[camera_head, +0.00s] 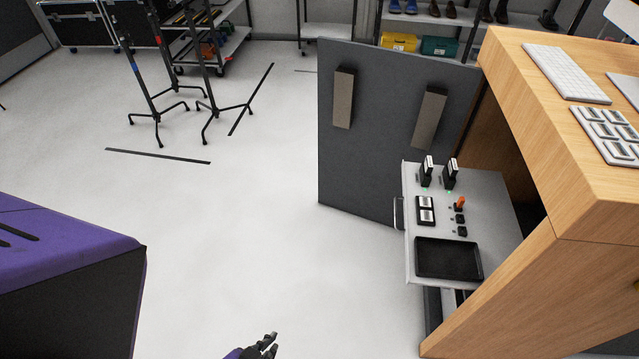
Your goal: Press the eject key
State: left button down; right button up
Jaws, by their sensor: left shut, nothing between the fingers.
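A light grey control panel (487,203) sticks out from the wooden cabinet at the right. On it are two upright black-and-white pieces (427,170), a black-framed pair of pale keys (426,211), an orange-tipped lever (460,203) and small black keys (461,231). No label is readable, so I cannot tell which one is the eject key. My left gripper (270,342) is at the bottom edge, shut and empty, well to the left of the panel and below it in the picture. My right gripper is not in view.
A black tray (448,259) is set in the panel's front part. The wooden cabinet (545,285) rises at the right, with keyboards (567,74) on top. An open grey door (385,130) stands behind the panel. The floor between gripper and panel is clear.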

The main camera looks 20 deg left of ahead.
aim_at(425, 202)
jog(key=z, duration=0.2)
jog(key=i+j+z, duration=0.25)
jog(key=z, duration=0.2)
jog(key=i+j+z, duration=0.25)
jog(key=j+z, duration=0.2)
jog(key=i+j, duration=0.15)
jog(key=j, duration=0.2)
jog(key=i+j+z, duration=0.1)
jog(key=j, duration=0.25)
jog(key=i+j, duration=0.15)
jog(key=j, duration=0.25)
jog(key=i+j+z, duration=0.1)
jog(key=j, duration=0.25)
